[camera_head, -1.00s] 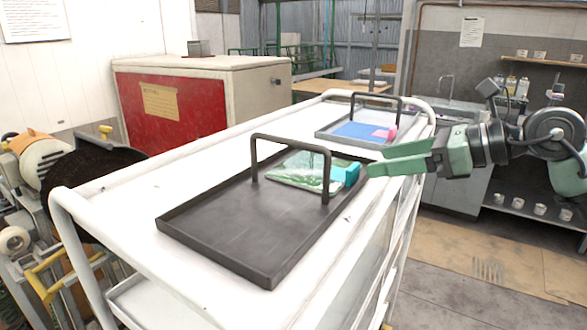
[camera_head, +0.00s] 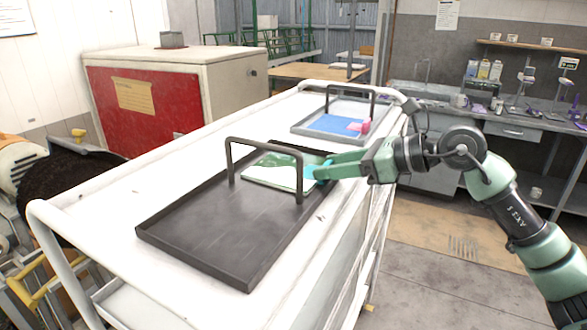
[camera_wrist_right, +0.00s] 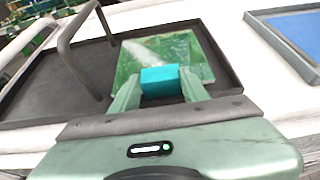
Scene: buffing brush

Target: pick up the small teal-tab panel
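The small panel (camera_head: 275,172) is a green-and-white plate with a teal tab (camera_head: 318,172) on its right edge. Whether the fingers touch the tab's sides cannot be told. My left gripper is not in view.
The tray stands on a white cart (camera_head: 120,192) with raised rails. Its dark handle (camera_head: 265,143) arches over the tray close to the panel. A second tray with a blue panel (camera_head: 332,123) and pink tab (camera_head: 359,126) stands farther back. The cart's left side is clear.

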